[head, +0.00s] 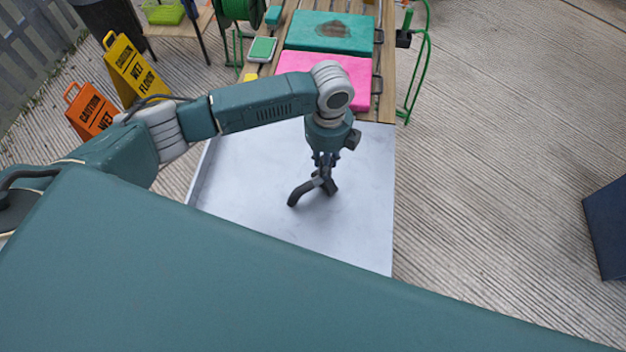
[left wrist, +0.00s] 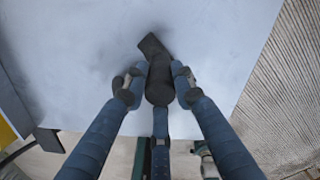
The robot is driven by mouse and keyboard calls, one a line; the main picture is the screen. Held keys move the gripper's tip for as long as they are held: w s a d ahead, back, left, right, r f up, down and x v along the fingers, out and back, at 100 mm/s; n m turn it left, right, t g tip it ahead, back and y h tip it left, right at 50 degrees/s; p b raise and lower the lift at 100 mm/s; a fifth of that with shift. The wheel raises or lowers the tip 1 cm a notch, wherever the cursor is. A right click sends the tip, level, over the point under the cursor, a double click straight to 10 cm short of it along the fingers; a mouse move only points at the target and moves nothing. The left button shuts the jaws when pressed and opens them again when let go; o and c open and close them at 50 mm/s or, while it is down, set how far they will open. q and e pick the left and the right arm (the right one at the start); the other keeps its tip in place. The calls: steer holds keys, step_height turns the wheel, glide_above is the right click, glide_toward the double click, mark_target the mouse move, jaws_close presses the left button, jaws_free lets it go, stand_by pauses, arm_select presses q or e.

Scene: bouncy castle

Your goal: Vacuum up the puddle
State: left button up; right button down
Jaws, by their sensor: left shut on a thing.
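My left gripper (head: 325,164) points down over a pale grey-white surface (head: 245,190). It is shut on a dark, bent tool (head: 303,191) that looks like a vacuum nozzle. In the left wrist view, the fingers of the left gripper (left wrist: 157,82) close on both sides of the dark tool (left wrist: 160,70), over the pale surface (left wrist: 85,50). I cannot tell whether the tool touches the surface. The surface has faint cloudy patches, but no clear puddle edge can be made out. My right gripper is not in view.
Beyond the pale surface, a pink pad (head: 283,70) and a teal pad (head: 305,32) with a brown stain lie on a slatted wooden table. Orange (head: 90,112) and yellow (head: 133,65) wet-floor signs stand left. A dark blue object (head: 608,228) is at right. Ribbed decking between is clear.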

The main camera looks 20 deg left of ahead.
arm_select(q)
steer(key=s+a+p, duration=0.1)
steer(key=a+p, duration=0.2)
steer(key=a, duration=0.5)
steer(key=shift+s+a, duration=0.2)
steer(key=shift+s, duration=0.15)
stand_by(0.4)
stand_by(0.5)
step_height(320, 180, up, 7)
steer(key=p, duration=0.6)
stand_by(0.7)
